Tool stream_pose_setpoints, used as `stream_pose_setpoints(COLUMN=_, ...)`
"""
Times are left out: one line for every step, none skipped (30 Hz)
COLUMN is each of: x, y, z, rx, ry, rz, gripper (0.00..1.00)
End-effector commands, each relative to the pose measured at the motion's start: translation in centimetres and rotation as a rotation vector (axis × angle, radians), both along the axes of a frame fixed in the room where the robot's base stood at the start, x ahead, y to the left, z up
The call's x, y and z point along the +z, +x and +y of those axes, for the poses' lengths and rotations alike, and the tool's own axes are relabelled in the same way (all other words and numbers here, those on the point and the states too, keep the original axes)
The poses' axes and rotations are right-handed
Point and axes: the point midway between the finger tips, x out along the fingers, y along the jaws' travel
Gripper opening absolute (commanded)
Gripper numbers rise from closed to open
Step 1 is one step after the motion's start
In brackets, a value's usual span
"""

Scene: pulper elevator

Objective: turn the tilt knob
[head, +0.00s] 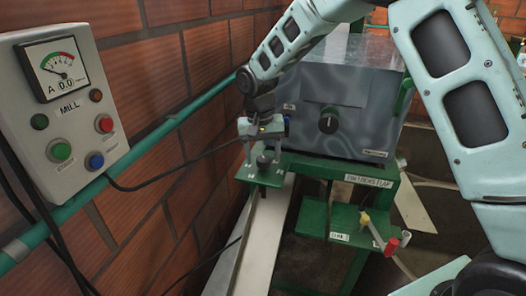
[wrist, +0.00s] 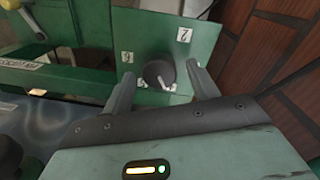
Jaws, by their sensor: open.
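A dark round knob (wrist: 158,73) with a pale pointer mark stands on a green plate (wrist: 205,25) in the wrist view. Small white labels sit on the plate around it. In the head view the knob (head: 265,160) is on the green plate at the end of the green frame. My gripper (head: 262,155) is right above this plate, pointing down. In the wrist view my gripper (wrist: 160,75) is open, with one finger on each side of the knob. I cannot tell whether the fingers touch it.
A MILL control panel (head: 65,110) and green pipe (head: 180,118) are on the brick wall at left.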

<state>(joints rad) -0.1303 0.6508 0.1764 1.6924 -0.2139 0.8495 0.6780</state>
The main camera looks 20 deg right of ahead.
Motion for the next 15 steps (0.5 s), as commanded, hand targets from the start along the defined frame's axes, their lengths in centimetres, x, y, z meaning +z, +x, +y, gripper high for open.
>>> stream_pose_setpoints(x=-0.16, y=-0.01, z=-0.03, rx=0.000, ry=0.000, rz=0.000, gripper=0.59)
stream_pose_setpoints(x=-0.24, y=-0.01, z=-0.03, rx=0.000, ry=0.000, rz=0.000, gripper=0.59)
stream_pose_setpoints(x=-0.30, y=0.00, z=-0.04, rx=0.000, ry=0.000, rz=0.000, gripper=0.59)
stream_pose_setpoints(x=-0.32, y=0.00, z=-0.03, rx=0.000, ry=0.000, rz=0.000, gripper=0.59)
stream_pose_setpoints(x=-0.33, y=0.00, z=-0.04, rx=0.000, ry=0.000, rz=0.000, gripper=0.59)
stream_pose_setpoints(x=-0.33, y=0.00, z=-0.03, rx=0.000, ry=0.000, rz=0.000, gripper=0.59)
stream_pose_setpoints(x=-0.33, y=0.00, z=-0.03, rx=0.000, ry=0.000, rz=0.000, gripper=0.59)
stream_pose_setpoints(x=-0.32, y=0.00, z=-0.03, rx=0.000, ry=0.000, rz=0.000, gripper=0.59)
stream_pose_setpoints(x=-0.31, y=0.00, z=-0.03, rx=0.000, ry=0.000, rz=0.000, gripper=0.59)
stream_pose_setpoints(x=-0.31, y=0.00, z=-0.03, rx=0.000, ry=0.000, rz=0.000, gripper=0.54)
stream_pose_setpoints(x=-0.30, y=0.00, z=-0.03, rx=0.000, ry=0.000, rz=0.000, gripper=0.45)
stream_pose_setpoints(x=-0.30, y=0.00, z=-0.03, rx=0.000, ry=0.000, rz=0.000, gripper=0.34)
stream_pose_setpoints(x=-0.29, y=0.00, z=-0.02, rx=0.000, ry=0.000, rz=0.000, gripper=0.26)
stream_pose_setpoints(x=-0.29, y=0.00, z=-0.03, rx=0.000, ry=0.000, rz=0.000, gripper=0.17)
stream_pose_setpoints(x=-0.29, y=-0.01, z=-0.03, rx=0.000, ry=0.000, rz=0.000, gripper=0.14)
